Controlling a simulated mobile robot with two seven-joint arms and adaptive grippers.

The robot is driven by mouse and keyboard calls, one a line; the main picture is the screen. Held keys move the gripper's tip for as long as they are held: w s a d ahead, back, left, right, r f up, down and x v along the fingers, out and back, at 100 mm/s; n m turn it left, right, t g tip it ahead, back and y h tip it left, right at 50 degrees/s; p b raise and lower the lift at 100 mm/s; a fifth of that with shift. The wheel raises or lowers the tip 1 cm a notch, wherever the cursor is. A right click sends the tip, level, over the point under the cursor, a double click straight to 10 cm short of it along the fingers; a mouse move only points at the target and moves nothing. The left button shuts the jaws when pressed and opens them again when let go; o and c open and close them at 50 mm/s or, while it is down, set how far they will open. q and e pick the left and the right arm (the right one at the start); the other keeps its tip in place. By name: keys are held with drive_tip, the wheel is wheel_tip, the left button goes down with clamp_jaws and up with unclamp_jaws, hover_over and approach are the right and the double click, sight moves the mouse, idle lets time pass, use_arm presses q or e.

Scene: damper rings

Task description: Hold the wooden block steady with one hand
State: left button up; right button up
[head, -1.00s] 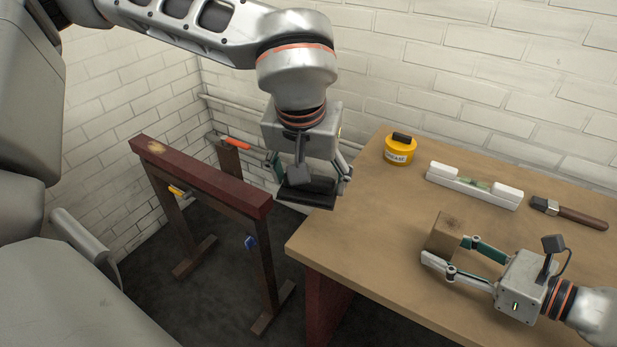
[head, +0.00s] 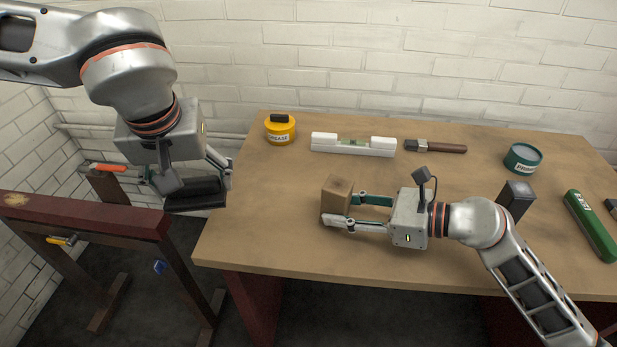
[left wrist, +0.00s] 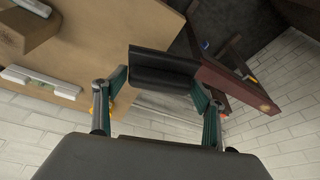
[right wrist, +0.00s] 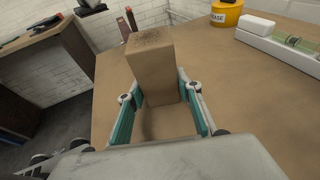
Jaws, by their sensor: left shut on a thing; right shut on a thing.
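The wooden block (head: 337,194) is a brown cuboid with a dark smudge on top. It appears to stand upright on the tabletop (head: 275,235), left of the middle. My right gripper (head: 340,208) is shut on it from the right. The block also shows between the fingers in the right wrist view (right wrist: 151,75). My left gripper (head: 196,190) is shut on a black block-like object (head: 194,196), held in the air off the table's left edge. That object spans between the fingers in the left wrist view (left wrist: 163,69).
Along the table's back are a yellow grease tin (head: 280,130), a white level (head: 353,145) and a brush (head: 436,147). A dark red trestle (head: 85,216) stands at left.

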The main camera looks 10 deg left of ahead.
idle(0.6)
use_arm(q)
drive_tip(key=w+d+r, duration=0.4)
drive_tip(key=w+d, duration=0.2)
drive_tip(key=d, duration=0.4)
wheel_tip(320, 180, up, 2)
hover_over(347, 182)
drive_tip(key=a, duration=0.3)
drive_tip(key=shift+t, duration=0.4)
drive_tip(key=shift+s+a+f, duration=0.1)
drive_tip(key=shift+f, duration=1.2)
drive_tip(key=shift+s+a+f, duration=0.1)
drive_tip(key=shift+f, duration=1.15)
drive_tip(key=shift+f, duration=1.05)
drive_tip(key=shift+s+d, duration=0.3)
drive_tip(key=shift+d, duration=0.65)
drive_tip(key=shift+s+d, duration=0.25)
drive_tip(key=shift+d, duration=0.7)
drive_tip(key=shift+f, duration=0.15)
